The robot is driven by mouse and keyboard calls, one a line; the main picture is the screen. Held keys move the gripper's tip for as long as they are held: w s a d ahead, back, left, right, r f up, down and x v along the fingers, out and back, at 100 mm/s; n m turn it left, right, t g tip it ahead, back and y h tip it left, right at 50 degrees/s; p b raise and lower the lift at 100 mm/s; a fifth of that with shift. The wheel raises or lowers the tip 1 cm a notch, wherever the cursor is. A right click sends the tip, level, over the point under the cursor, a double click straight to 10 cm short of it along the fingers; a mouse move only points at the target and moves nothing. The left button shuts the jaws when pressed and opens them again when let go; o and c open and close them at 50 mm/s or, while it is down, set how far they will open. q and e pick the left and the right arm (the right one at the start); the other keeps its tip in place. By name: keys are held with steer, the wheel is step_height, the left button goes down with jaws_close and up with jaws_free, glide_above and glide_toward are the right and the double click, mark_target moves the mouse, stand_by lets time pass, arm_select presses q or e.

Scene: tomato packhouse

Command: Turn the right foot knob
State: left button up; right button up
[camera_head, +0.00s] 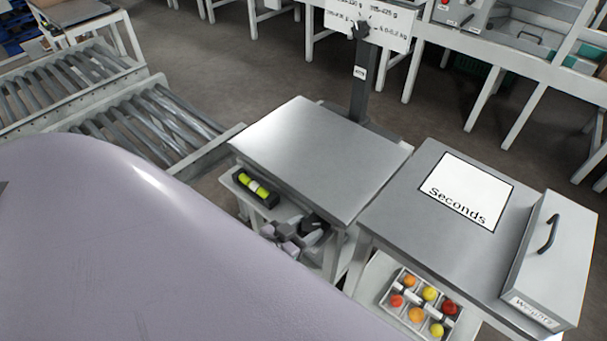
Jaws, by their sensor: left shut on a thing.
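The bench scale has a bare grey platform (315,160) with a dark post behind it. A black block with bright yellow-green tubes (254,188), like a spirit level, sits under the platform's front left edge. My left gripper (311,225) is low under the front right part of the platform, shut on what appears to be the right foot knob. The dark fingers and the platform hide most of the knob, so its turn cannot be read. My right gripper is not in view.
My pale arm fills the lower left. To the right, a grey table (425,215) bears a "Seconds" sign (467,190) and a lidded "Weights" box (550,260). Below it is a divided tray of tomatoes (387,297). Roller conveyors (130,120) stand at the left.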

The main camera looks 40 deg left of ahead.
mark_target(303, 231)
arm_select(q)
steer(key=shift+n+y+p, duration=0.3)
steer(key=shift+p, duration=0.05)
stand_by(0.3)
steer(key=o, duration=1)
steer(key=shift+o, duration=0.2)
steer(key=shift+s, duration=0.2)
steer(key=p+v, duration=0.1)
steer(key=v, duration=0.4)
steer(key=shift+s+r, duration=0.1)
steer(key=shift+s, duration=0.05)
steer(key=shift+v, duration=0.75)
steer(key=shift+d, duration=0.15)
